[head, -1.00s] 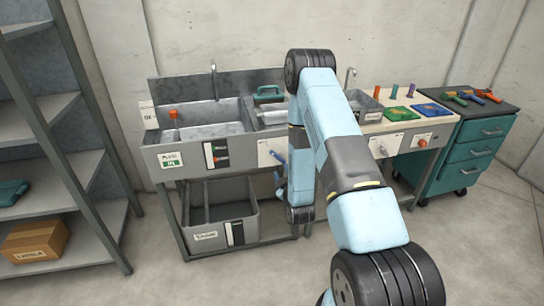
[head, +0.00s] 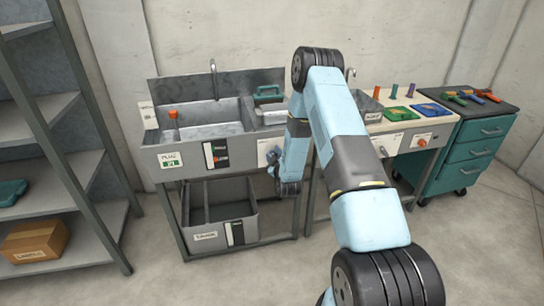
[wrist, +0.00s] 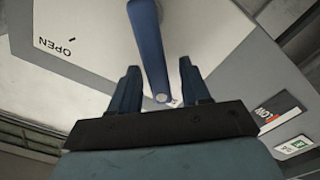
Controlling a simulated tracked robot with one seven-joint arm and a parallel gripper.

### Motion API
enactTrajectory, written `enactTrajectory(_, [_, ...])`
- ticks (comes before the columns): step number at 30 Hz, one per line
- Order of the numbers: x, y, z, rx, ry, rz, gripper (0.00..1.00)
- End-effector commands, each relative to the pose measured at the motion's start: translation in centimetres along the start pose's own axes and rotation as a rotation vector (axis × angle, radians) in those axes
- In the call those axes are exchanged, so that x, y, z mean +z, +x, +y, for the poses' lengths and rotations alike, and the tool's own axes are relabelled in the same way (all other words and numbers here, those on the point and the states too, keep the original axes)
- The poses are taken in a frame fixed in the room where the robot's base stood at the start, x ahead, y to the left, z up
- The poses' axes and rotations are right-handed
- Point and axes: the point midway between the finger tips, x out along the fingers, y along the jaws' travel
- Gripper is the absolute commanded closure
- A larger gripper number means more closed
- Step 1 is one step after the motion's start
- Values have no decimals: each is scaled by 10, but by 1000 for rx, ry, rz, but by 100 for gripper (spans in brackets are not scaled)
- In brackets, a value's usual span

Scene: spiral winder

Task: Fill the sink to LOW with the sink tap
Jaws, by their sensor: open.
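The sink (head: 210,132) is a grey metal basin under a thin spout (head: 213,78). I cannot tell whether it holds water. An orange-topped plug (head: 172,115) stands at its left, above a sign with a green mark (head: 171,160). A dark gauge strip with coloured marks (head: 216,155) is on the sink front. The blue tap lever (wrist: 150,45) stands out from a white panel marked OPEN (wrist: 90,45). My gripper (wrist: 160,88) is open, with the lever's end between its fingers and a gap on both sides. In the head view my arm partly hides the panel.
A grey bin (head: 225,212) sits below the sink. A second counter with green and blue trays (head: 400,114) and a teal drawer cabinet (head: 478,150) stand to the right. Shelving (head: 60,170) stands at the left. The floor in front is clear.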

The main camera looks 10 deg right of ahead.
Motion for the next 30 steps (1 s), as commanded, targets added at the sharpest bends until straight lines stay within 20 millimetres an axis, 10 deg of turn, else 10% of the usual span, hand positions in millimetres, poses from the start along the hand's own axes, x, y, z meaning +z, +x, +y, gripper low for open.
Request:
enactTrajectory(8, [0, 1, 0, -1, 0, -1, 53])
enactTrajectory(22, [0, 0, -1, -2, 0, -1, 98])
enactTrajectory(30, [0, 0, -1, -3, 0, -1, 100])
